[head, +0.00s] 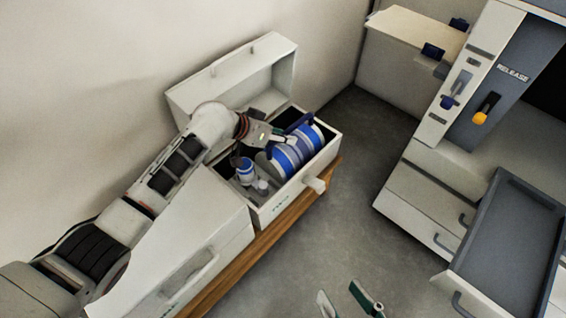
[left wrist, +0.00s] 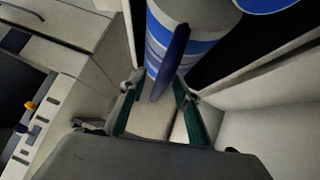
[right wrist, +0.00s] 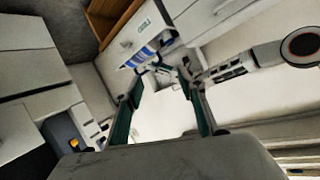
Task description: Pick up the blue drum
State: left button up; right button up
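The blue drum (head: 296,150), blue with white bands and a dark blue handle, lies in the open white box (head: 325,163). In the left wrist view the drum (left wrist: 200,25) fills the top middle, and its handle (left wrist: 171,60) points down between my fingers. My left gripper (head: 281,138) is over the drum's left end with its fingers apart; it also shows in the left wrist view (left wrist: 158,88). I see no grip on the handle. My right gripper (head: 339,292) is open and empty at the bottom of the head view, well away from the drum.
A small blue-and-white container (head: 245,170) stands beside the drum in the box. The box's raised lid (head: 235,72) is behind. A closed white box (head: 190,250) is at left, and a grey tray (head: 510,240) and a cabinet marked RELEASE (head: 487,75) are at right.

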pick_arm(q)
grip_shut()
jog(key=shift+d+r, duration=0.1)
jog(key=shift+r, duration=0.2)
